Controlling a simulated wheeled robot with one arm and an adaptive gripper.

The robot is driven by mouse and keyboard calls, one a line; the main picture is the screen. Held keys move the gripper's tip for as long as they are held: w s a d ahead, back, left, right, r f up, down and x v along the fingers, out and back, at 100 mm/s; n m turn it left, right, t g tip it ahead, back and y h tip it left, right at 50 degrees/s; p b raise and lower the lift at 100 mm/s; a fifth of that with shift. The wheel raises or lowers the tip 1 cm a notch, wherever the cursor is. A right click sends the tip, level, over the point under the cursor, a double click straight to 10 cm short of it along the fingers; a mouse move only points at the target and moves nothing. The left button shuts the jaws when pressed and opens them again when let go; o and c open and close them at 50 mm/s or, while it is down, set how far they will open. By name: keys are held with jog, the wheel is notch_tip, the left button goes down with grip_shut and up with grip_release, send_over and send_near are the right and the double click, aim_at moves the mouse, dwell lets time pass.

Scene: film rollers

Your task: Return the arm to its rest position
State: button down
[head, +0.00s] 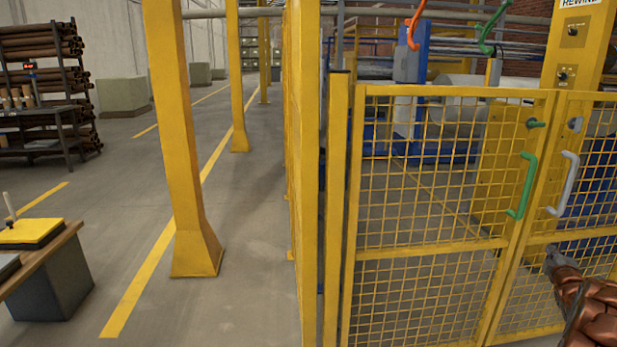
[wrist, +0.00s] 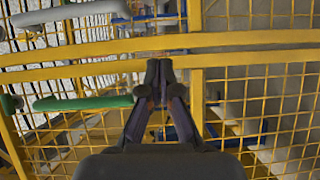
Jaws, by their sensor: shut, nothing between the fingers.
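My gripper (wrist: 158,72) is shut and empty, with its two dark fingers meeting at the tips in the wrist view. It faces the yellow mesh gate. In the head view my arm, with a brown segmented cover, comes in at the lower right, and the gripper (head: 552,257) is in front of the gate's lower right part. The green handle (head: 522,186) and the grey handle (head: 564,184) are above it on the gate leaves. In the wrist view the green handle (wrist: 82,103) lies left of the fingers, apart from them.
The yellow mesh gate (head: 430,249) stands close in front at the right, beside yellow posts (head: 183,150). A bench (head: 45,258) with a yellow pad is at the lower left. A rack of brown rolls (head: 45,85) stands far left. The grey aisle floor between is open.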

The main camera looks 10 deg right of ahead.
jog(key=w+a+r+m+g+y, duration=0.1)
jog(key=w+a+m+g, duration=0.1)
jog(key=a, duration=0.6)
jog(key=w+a+r+m+g+y, duration=0.1)
jog(key=a+m+g, duration=0.1)
jog(key=a, duration=0.5)
jog(key=s+a+m+g+y, duration=0.2)
jog(key=s+a, duration=0.3)
jog(key=a, duration=0.7)
jog(key=s+a+m+g+y, duration=0.1)
jog(key=s+a+m+g, duration=0.2)
jog(key=a, duration=0.8)
jog(key=s+a+m+g+y, duration=0.1)
jog(key=s+a+g, duration=0.2)
jog(key=s+a, duration=0.8)
jog(key=s+a+f+m+g+y, duration=0.1)
jog(key=s+a+g+y, duration=0.15)
jog(key=s+a, duration=0.85)
jog(key=s+a+g+y, duration=0.1)
jog(key=s+a+g, duration=0.3)
jog(key=s, duration=1.3)
notch_tip(320, 180, up, 24)
jog(key=a+t+p, duration=0.1)
jog(key=p, duration=2.2)
jog(key=shift+s+r+t, duration=0.15)
jog(key=shift+s+t, duration=0.1)
jog(key=shift+t, duration=0.1)
jog(key=shift+m, duration=0.3)
